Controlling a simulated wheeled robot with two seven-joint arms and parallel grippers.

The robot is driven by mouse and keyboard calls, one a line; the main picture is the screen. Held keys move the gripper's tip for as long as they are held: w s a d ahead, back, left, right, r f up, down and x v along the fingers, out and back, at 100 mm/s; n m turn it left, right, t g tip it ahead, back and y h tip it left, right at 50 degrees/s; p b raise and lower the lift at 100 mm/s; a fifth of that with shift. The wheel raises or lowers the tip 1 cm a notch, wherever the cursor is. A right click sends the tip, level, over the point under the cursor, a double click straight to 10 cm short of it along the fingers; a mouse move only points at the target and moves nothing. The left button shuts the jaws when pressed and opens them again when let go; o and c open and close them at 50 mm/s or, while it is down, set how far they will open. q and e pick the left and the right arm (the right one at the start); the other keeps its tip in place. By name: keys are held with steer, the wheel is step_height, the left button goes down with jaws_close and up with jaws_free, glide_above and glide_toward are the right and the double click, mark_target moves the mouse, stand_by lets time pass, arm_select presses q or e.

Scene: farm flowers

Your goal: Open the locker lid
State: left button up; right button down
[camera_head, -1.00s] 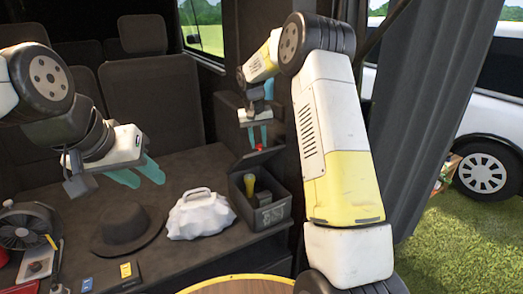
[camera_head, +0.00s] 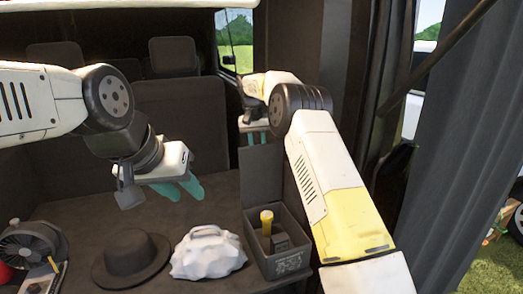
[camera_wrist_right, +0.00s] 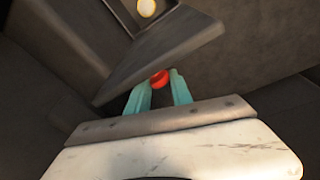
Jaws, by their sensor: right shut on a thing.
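The locker is a dark grey box (camera_head: 292,264) at the right of the dark surface. Its lid (camera_head: 262,178) stands roughly upright at the back, so the inside shows. In the right wrist view the lid (camera_wrist_right: 160,48) is seen close up, with a red knob (camera_wrist_right: 158,79) at its edge. My right gripper (camera_head: 256,138) is above the lid's top edge; in the wrist view its teal fingers (camera_wrist_right: 162,88) are shut on the red knob. My left gripper (camera_head: 184,188) hangs empty above the surface, left of the locker, its fingers apart.
A yellow torch (camera_head: 266,222) stands inside the locker. A white bag (camera_head: 207,254) and a dark hat (camera_head: 131,258) lie to its left, and a fan (camera_head: 28,245) is at the far left. Seats (camera_head: 180,120) are behind. A dark curtain (camera_head: 435,190) hangs at the right.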

steer(key=shift+w+a+f, duration=0.3)
steer(key=shift+w+a, duration=0.25)
steer(key=shift+a, duration=0.3)
steer(key=c, duration=1.1)
jaws_free()
steer(key=shift+a, duration=0.1)
steer(key=shift+c, duration=0.2)
steer(key=shift+w+d+r, duration=0.1)
steer(key=shift+d, duration=0.25)
step_height(320, 180, up, 8)
steer(key=s, duration=0.1)
steer(key=shift+a+f, duration=0.2)
steer(key=shift+a, duration=0.25)
steer(key=shift+s, duration=0.2)
